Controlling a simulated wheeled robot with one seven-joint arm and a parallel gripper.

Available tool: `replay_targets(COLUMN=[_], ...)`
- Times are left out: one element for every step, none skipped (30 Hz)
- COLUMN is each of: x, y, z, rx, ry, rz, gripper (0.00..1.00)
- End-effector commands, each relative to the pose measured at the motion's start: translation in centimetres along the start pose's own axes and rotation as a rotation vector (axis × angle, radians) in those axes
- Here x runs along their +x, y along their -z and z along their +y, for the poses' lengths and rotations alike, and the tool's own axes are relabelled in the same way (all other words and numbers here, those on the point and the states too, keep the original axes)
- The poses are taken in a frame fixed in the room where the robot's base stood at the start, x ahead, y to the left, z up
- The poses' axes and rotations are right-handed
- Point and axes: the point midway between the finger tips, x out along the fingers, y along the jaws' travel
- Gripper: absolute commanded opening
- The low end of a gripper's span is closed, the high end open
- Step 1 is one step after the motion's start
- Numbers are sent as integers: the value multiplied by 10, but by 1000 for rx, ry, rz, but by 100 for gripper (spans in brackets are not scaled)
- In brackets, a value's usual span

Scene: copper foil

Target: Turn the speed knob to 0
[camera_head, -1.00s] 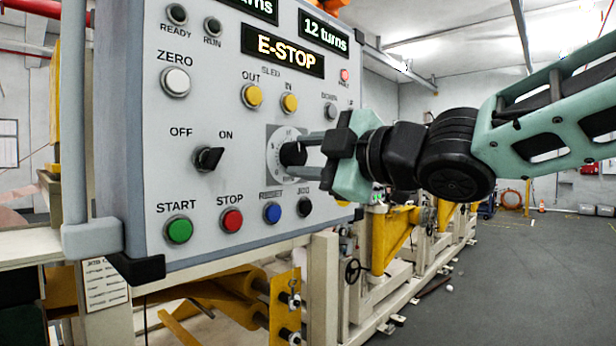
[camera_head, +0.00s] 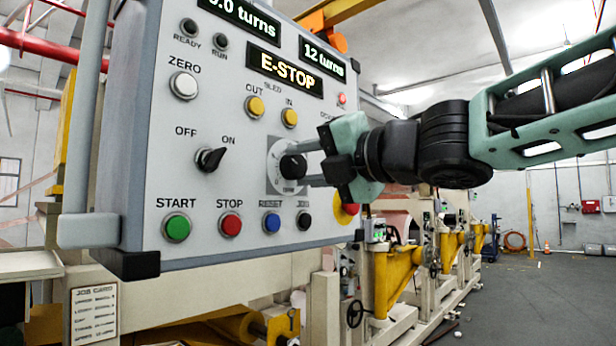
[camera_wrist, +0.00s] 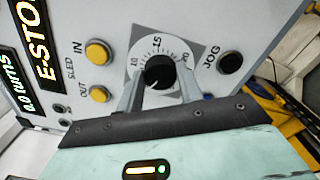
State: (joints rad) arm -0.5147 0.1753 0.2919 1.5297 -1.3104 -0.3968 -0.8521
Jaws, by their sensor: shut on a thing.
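The speed knob (camera_head: 293,167) is black and round, set on a square grey plate with a white numbered dial (camera_wrist: 178,48) on the control panel (camera_head: 240,110). In the wrist view the knob (camera_wrist: 159,72) sits between the two fingers, and a thin light pointer mark on it is too small to read surely. The numbers 10, 15 and 20 show around it. My gripper (camera_head: 302,165) reaches in from the right and is shut on the knob. Part of the dial is hidden behind the fingers.
A yellow-and-red emergency stop (camera_head: 346,208) sits just below my gripper. A JOG button (camera_head: 304,220), a blue button (camera_head: 271,223) and the OFF/ON switch (camera_head: 210,159) are close by. The display (camera_head: 282,74) above reads E-STOP. Open floor lies right.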

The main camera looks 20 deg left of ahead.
Motion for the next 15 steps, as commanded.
replay_targets(x=[0, 0, 0, 0, 0, 0, 0, 0, 0, 0, 0, 0, 0, 0, 0], y=[2, 2, 2, 2, 2, 3, 3, 3, 3, 3, 3, 3, 3, 3, 3], z=[-3, -2, -2, -2, -2, -2, -2, -2, -2, -2, -2, -2, -2, -2, -2], rx=[-47, -75, -113, -142, -169, -208, -236, -265, -303, -331, -360, -396, -427, -454, -492], ry=[0, -1, -1, -1, -1, -1, -1, -1, -1, -1, -1, -1, -1, -1, -1], rz=[2, 1, 2, 2, 2, 2, 2, 2, 2, 2, 3, 3, 3, 3, 3], gripper=[14, 14, 14, 14, 14, 14, 14, 14, 14, 14, 14, 14, 14, 14, 14])
